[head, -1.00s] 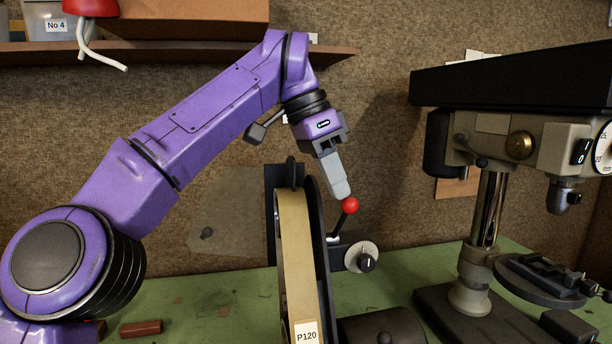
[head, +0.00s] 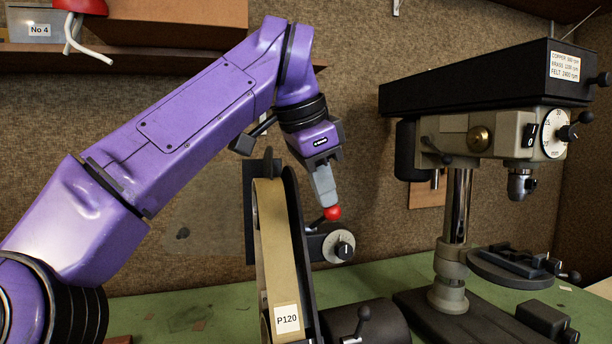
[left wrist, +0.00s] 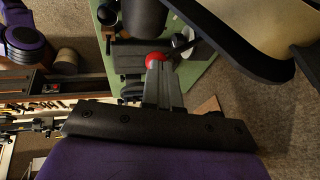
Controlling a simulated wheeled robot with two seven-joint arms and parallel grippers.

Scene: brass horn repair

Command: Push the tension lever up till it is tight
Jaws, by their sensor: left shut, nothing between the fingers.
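The tension lever is a short dark rod with a red ball knob (head: 332,213), on the right side of the belt sander (head: 272,230). The rod leans toward upper right. The knob also shows in the left wrist view (left wrist: 155,59), right at my fingertips. My left gripper (head: 328,204) is shut and empty. Its grey fingers point down, with the tips at the top of the knob, seemingly touching it. In the left wrist view the shut fingers (left wrist: 158,68) partly cover the knob. Part of the rod is hidden behind the sander. My right gripper is not in view.
A round dial knob (head: 338,246) sits just below the lever. A drill press (head: 455,220) stands on the green bench at right. A shelf (head: 150,60) with boxes runs along the back wall at upper left. The air between sander and drill press is clear.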

